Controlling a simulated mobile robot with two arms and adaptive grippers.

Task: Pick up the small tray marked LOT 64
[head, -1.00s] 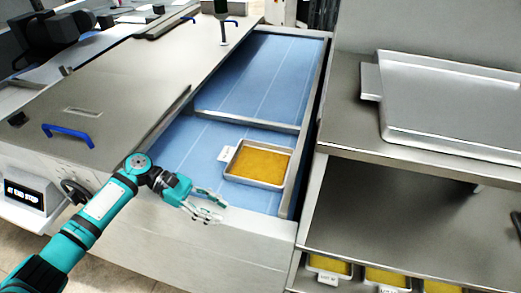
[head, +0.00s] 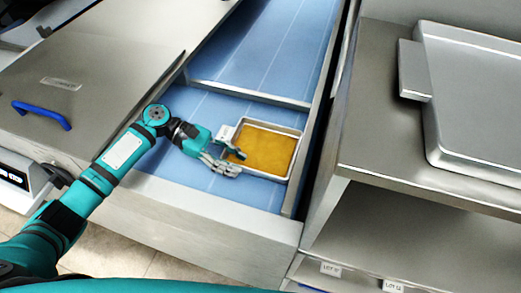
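A small metal tray (head: 280,126) with a flat orange-yellow filling lies on the blue belt, in the near bay of the sheeter's frame. A white tag (head: 224,132) sits at its left edge; its print is too small to read. My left gripper (head: 238,163) is at the tray's left side. Its fingers are apart, and they overlap the left rim and the edge of the filling in the view. I cannot tell whether they touch the rim. The gripper hides part of the left rim. My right gripper is not in view.
A metal crossbar (head: 250,94) lies behind the tray, and a side rail (head: 318,115) runs to its right. A steel shelf unit (head: 385,150) with a large sheet pan (head: 475,105) stands at right. Labels (head: 330,268) show on a lower shelf. A blue handle (head: 40,115) is at left.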

